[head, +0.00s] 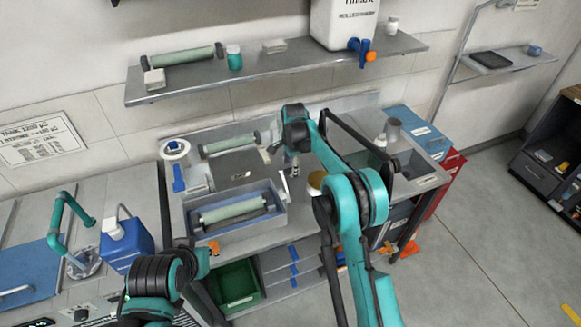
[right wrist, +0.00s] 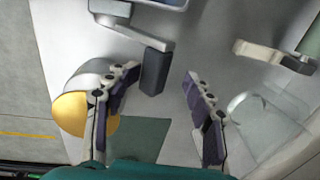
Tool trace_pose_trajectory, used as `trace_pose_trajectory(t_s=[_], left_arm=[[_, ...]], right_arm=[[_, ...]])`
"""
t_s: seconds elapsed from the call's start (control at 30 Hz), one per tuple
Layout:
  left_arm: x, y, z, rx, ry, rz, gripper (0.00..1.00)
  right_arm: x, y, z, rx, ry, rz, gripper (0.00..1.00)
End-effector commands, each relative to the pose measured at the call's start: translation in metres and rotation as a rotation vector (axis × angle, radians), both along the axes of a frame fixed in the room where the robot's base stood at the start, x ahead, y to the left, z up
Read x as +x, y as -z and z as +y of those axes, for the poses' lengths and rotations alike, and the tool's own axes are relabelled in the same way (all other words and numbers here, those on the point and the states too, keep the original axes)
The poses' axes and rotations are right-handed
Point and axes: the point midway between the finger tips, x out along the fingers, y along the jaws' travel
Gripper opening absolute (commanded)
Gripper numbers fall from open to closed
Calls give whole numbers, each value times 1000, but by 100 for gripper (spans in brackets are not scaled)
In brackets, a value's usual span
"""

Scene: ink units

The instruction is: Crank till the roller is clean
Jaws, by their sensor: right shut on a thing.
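A pale green roller (head: 235,210) with dark ends lies in a blue-grey wash tray (head: 272,215) on the bench. At the tray's right end is a crank; the right wrist view shows its metal arm (right wrist: 125,32) and dark handle (right wrist: 154,72). My right gripper (head: 294,168) is over this end of the tray. In the right wrist view its fingers (right wrist: 164,82) stand on either side of the handle, shut on it. How clean the roller is, I cannot tell.
A second roller (head: 230,144) lies behind the tray, and a third (head: 185,55) on the wall shelf (head: 290,72). A yellow-topped round container (right wrist: 85,105) stands close to my right fingers. A blue jug (head: 125,243) is left of the bench.

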Motion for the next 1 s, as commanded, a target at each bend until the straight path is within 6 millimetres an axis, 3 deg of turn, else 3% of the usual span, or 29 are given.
trace_pose_trajectory(t_s=[0.53,0.7,1.0], left_arm=[[0,0,0,0,0,0,0],[0,0,0,0,0,0,0],[0,0,0,0,0,0,0]], right_arm=[[-13,-102,-4,1,0,-2,43],[-15,-116,-5,1,0,-2,43],[-15,-117,-5,0,0,-1,43]])
